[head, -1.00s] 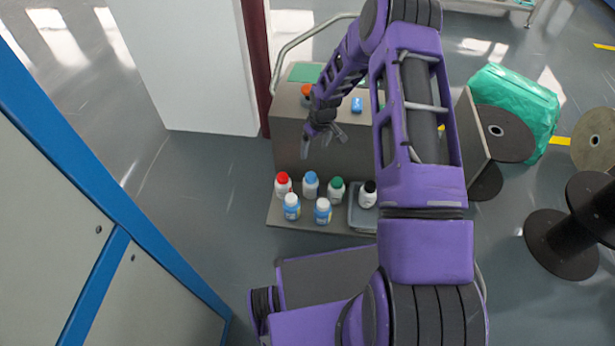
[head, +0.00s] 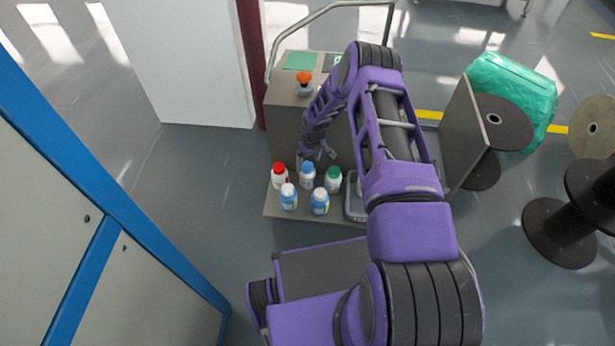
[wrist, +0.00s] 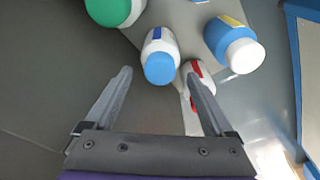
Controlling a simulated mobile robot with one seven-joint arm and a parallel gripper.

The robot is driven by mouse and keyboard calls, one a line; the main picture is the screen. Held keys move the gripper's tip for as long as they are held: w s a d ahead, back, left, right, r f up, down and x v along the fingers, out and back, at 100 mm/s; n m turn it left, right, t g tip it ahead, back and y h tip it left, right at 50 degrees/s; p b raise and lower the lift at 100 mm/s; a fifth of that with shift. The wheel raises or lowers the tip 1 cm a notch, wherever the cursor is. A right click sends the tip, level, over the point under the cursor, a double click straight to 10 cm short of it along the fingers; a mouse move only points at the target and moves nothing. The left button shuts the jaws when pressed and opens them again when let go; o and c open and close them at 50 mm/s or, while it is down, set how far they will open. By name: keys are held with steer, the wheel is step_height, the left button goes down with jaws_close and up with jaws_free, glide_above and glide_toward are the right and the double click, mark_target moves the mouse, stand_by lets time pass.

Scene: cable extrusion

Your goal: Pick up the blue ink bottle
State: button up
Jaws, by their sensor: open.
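A white bottle with a blue cap and blue label (head: 307,176) stands upright in the back row on the low platform of a grey stand. In the wrist view this blue-capped bottle (wrist: 160,55) is just beyond and between my fingertips, apart from them. My gripper (head: 320,155) is above and close behind the bottles, pointing down. In the wrist view my gripper (wrist: 158,78) is open and empty. Two blue bottles with white caps, left (head: 288,197) and right (head: 320,202), stand in front; which one is the ink is not readable.
A red-capped bottle (head: 279,176) and a green-capped bottle (head: 333,180) stand close on either side. A grey tray (head: 355,208) is at the right, partly behind my arm. An orange-topped item (head: 304,82) sits on the upper level. Cable reels (head: 562,222) stand at the right.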

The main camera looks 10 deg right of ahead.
mark_target(308, 166)
steer(key=shift+w+a+f, duration=0.1)
steer(key=shift+w+f, duration=0.05)
steer(key=shift+f, duration=1.35)
jaws_close()
